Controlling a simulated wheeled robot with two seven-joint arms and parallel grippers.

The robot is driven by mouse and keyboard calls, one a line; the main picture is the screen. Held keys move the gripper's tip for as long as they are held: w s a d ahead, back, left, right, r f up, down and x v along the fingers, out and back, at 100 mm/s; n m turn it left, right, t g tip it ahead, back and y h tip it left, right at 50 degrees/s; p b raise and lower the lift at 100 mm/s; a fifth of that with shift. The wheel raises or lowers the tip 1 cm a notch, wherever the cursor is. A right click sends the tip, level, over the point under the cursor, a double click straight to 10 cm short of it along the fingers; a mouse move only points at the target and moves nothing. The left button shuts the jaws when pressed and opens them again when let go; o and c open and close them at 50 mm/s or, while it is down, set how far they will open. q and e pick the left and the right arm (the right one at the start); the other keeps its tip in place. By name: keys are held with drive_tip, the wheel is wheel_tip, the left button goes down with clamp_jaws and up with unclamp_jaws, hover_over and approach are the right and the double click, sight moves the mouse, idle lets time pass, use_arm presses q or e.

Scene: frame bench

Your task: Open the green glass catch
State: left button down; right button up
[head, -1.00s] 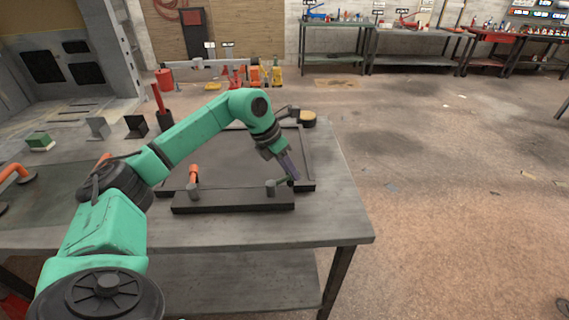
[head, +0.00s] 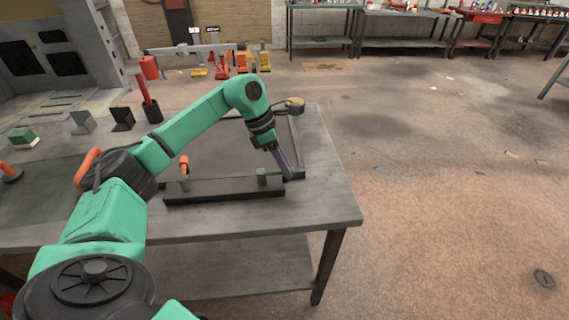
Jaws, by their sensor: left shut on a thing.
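The green glass catch (head: 269,177) sits near the right end of the dark front bar of a frame on the bench. It has a grey-green post and a short green arm that points right. My left gripper (head: 285,169) reaches down from above, its fingers at the right end of that arm and shut on it. The fingers hide the arm's tip. A second catch with an orange top (head: 184,166) stands upright near the bar's left end. My right gripper is not in view.
The frame's dark front bar (head: 222,190) lies near the front edge of the grey bench (head: 325,190). A red-handled tool in a black holder (head: 152,112), dark stands and a green block (head: 24,139) stand at the left.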

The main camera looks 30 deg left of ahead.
use_arm(q)
drive_tip(key=shift+r, duration=0.1)
drive_tip(key=c, duration=0.6)
unclamp_jaws()
drive_tip(key=shift+c, duration=0.2)
drive_tip(key=shift+a+r, duration=0.2)
drive_tip(key=shift+r, duration=0.15)
drive_tip(key=v, duration=1.3)
drive_tip(key=shift+r, duration=0.35)
drive_tip(key=shift+s+a, duration=0.1)
